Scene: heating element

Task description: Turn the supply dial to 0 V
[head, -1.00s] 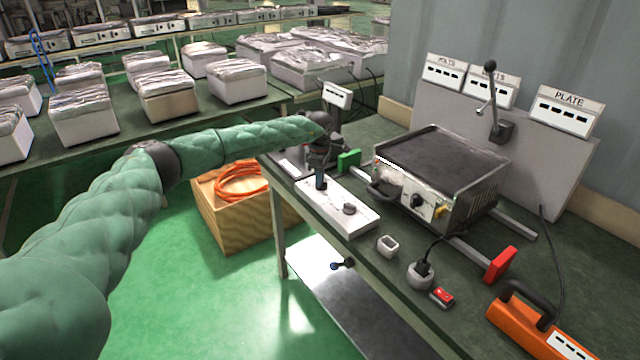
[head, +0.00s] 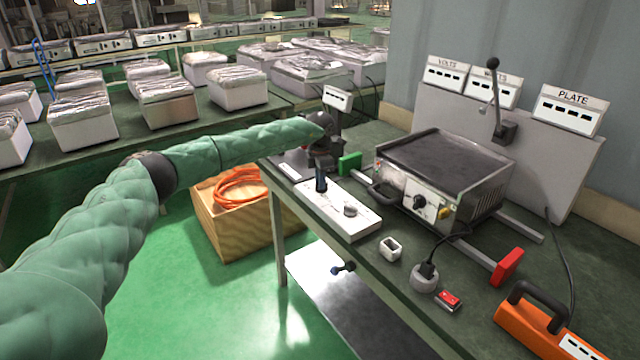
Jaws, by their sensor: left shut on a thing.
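The white supply box (head: 338,206) lies near the left edge of the green bench, with a round dark knob (head: 349,210) on its nearer part. My left gripper (head: 321,186) reaches down onto the farther part of the same box. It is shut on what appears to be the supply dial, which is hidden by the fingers. The dial's pointer and scale cannot be read from here. My right gripper is not in view.
A hot plate unit (head: 440,180) with a front knob stands right of the box. A green block (head: 349,163), a small white holder (head: 390,249), a round socket (head: 424,278), a red switch (head: 449,300) and an orange case (head: 540,325) are on the bench.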

